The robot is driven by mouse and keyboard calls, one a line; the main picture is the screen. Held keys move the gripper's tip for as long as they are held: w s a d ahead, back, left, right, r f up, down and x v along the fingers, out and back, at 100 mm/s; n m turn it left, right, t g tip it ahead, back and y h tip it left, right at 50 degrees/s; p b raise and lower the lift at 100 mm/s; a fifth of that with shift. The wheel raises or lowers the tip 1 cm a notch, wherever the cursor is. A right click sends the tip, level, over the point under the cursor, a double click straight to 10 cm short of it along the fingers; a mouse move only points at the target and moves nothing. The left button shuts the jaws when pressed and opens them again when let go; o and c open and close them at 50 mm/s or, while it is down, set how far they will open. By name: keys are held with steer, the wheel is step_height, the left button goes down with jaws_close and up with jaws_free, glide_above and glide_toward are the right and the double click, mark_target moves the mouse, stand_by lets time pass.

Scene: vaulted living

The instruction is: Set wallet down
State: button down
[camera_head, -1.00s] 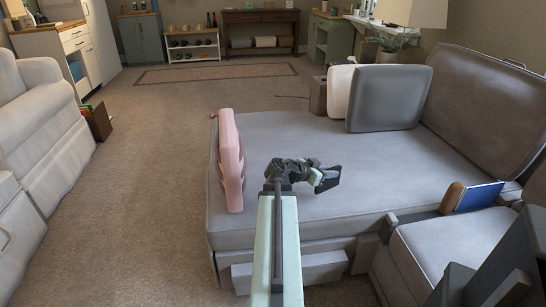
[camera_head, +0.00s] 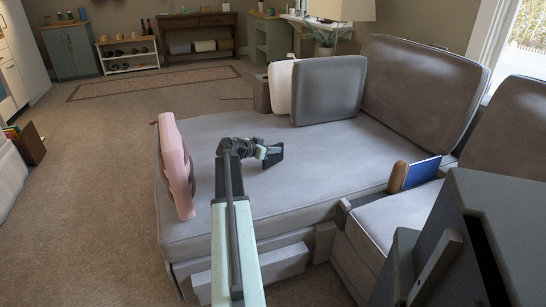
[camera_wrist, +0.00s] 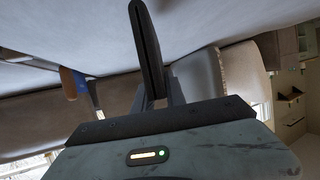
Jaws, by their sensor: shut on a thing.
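My gripper (camera_head: 262,152) is held out over the grey sofa seat (camera_head: 310,165), near its middle. A thin dark slab, apparently the wallet (camera_head: 274,156), is at its tip. In the wrist view my gripper (camera_wrist: 156,85) is shut on the wallet (camera_wrist: 147,38), which shows almost edge-on as a dark strip with a line along it. The grey seat lies beyond it. I cannot tell whether the wallet touches the seat.
Grey (camera_head: 328,90) and white (camera_head: 281,87) cushions lean at the back. A brown rounded object (camera_head: 398,177) and a blue book (camera_head: 422,172) are at the right. The middle of the seat is clear.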

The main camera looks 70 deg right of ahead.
step_height(320, 180, down, 3)
steer(key=shift+r+b, duration=0.2)
steer(key=shift+b, duration=0.4)
steer(key=shift+r, duration=0.25)
steer(key=shift+f, duration=0.15)
steer(key=c, duration=1.4)
jaws_free()
steer(key=shift+o, duration=0.2)
steer(key=shift+w+a+r+p, duration=0.15)
steer(key=shift+a+r+p, duration=0.1)
steer(key=shift+r+p, duration=0.1)
steer(key=p+v, duration=0.2)
steer(key=v, duration=0.5)
steer(key=shift+p, duration=0.3)
